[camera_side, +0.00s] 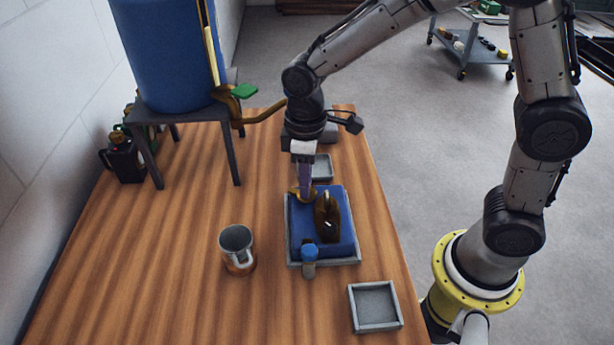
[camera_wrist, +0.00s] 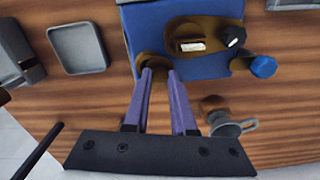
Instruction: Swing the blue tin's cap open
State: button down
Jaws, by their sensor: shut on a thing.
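The blue tin (camera_side: 343,233) sits in a shallow grey tray (camera_side: 325,263); it also shows in the wrist view (camera_wrist: 215,70). A dark brown handle (camera_side: 327,216) stands on its top. A brown, rounded cap (camera_wrist: 149,64) is at one end of the tin's top, beside the handle (camera_wrist: 205,36). My gripper (camera_side: 304,195) points down at this cap. Its two purple fingers (camera_wrist: 159,76) are shut on the cap, with a narrow gap between the tips. The fingers hide part of the cap, and I cannot tell how far it is tilted.
A small blue-topped bottle (camera_side: 309,262) stands at the tray's near edge. A metal mug (camera_side: 237,250) is to the left. Empty grey trays lie in front (camera_side: 375,306) and behind (camera_side: 322,168). A blue drum (camera_side: 167,60) stands on a dark stand at the back left.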

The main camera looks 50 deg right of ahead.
aim_at(292, 206)
jog(key=m, duration=0.2)
jog(key=a+m, duration=0.1)
jog(key=shift+m, duration=0.4)
jog(key=m, duration=0.2)
jog(key=a+m, duration=0.1)
jog(key=m, duration=0.1)
jog(key=shift+w+a, duration=0.1)
jog(key=m, duration=0.3)
jog(key=a+m, duration=0.1)
jog(key=shift+w+m, duration=0.35)
jog(key=shift+m, duration=0.05)
jog(key=shift+w+a+m, duration=0.1)
jog(key=shift+w+m, duration=0.1)
jog(key=shift+m, duration=0.6)
jog(key=shift+w+a+m, duration=0.1)
jog(key=shift+w+m, duration=0.05)
jog(key=shift+m, duration=0.65)
jog(key=c, duration=0.7)
grip_release()
